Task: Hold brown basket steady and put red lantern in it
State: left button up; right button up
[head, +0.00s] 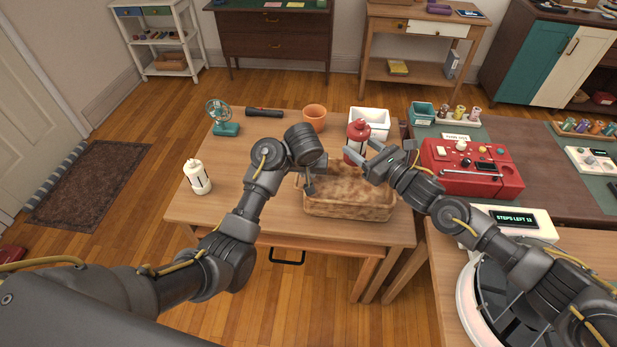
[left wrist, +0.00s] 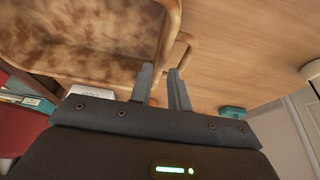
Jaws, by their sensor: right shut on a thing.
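The brown basket (head: 350,208) stands on the wooden table, with a mottled brown lining. The red lantern (head: 357,132) is upright in my right gripper (head: 369,163), which is shut on it. The lantern shows at the basket's back edge; its height above the table is hard to tell. My left gripper (head: 309,183) is at the basket's left end. In the left wrist view, its two fingers (left wrist: 165,88) are apart, with the basket's rim (left wrist: 168,42) between or just beyond them. Whether they touch the rim is unclear.
A white bin (head: 371,118) stands behind the lantern, and an orange pot (head: 314,117) is left of it. A red case (head: 470,170) is at right.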

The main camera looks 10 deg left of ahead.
pick_arm(q)
jog(key=x, duration=0.6)
jog(key=shift+w+f, duration=0.2)
jog(key=shift+f, duration=0.15)
grip_shut()
